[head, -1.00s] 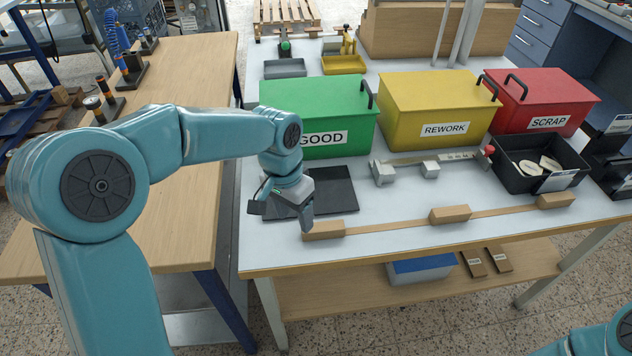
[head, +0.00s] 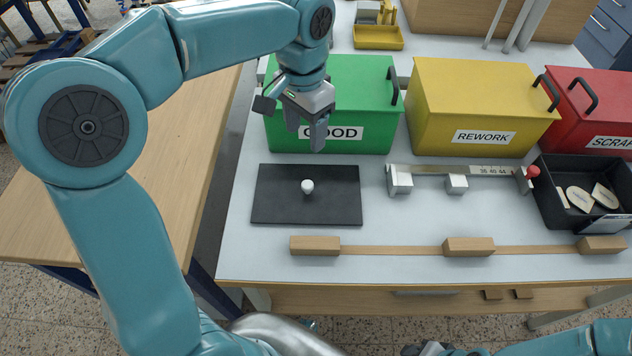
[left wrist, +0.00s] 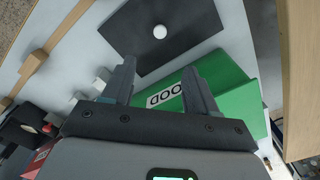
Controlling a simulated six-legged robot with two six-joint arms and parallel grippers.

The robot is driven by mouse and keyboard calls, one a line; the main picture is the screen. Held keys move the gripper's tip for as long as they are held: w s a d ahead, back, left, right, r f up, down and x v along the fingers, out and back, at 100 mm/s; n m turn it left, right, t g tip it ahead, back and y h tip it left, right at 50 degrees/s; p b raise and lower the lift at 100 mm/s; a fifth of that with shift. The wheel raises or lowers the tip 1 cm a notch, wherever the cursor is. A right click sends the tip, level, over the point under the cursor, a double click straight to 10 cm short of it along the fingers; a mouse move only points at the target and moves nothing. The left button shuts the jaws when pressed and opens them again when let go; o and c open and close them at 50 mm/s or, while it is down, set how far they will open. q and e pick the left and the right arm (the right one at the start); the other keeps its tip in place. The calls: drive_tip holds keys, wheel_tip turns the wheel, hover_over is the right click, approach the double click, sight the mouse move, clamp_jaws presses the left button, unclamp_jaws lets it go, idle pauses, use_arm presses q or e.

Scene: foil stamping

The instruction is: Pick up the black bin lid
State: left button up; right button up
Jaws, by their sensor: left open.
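The black bin lid (head: 270,208) is a flat dark rectangle with a round white knob (head: 307,187) at its middle. It lies flat on the light tabletop in front of the green GOOD bin. My left gripper (head: 307,135) is open and empty, in front of the green bin's face and apart from the lid. In the left wrist view, the lid (left wrist: 190,25) and knob (left wrist: 160,31) show beyond the open fingers (left wrist: 158,80). My right arm shows at the bottom right of the head view; a dark part at the bottom edge (head: 428,349) may be its gripper.
The green bin (head: 370,108), yellow REWORK bin (head: 470,100) and red SCRAP bin (head: 590,115) stand behind. A metal gauge (head: 455,172) and a black tray (head: 560,205) lie to the right. A wooden strip with blocks (head: 315,246) runs along the front. Bare tabletop surrounds the lid.

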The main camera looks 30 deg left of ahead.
use_arm(q)
drive_tip(key=b, duration=0.1)
hover_over(307, 184)
wheel_tip(307, 184, down, 10)
drive_tip(key=shift+s+r, duration=0.1)
drive_tip(key=shift+s, duration=0.05)
drive_tip(key=shift+f, duration=0.65)
drive_tip(key=f, duration=0.5)
drive_tip(key=shift+w+b, duration=0.2)
drive_tip(key=shift+b, duration=0.1)
drive_tip(key=shift+r, duration=0.1)
clamp_jaws()
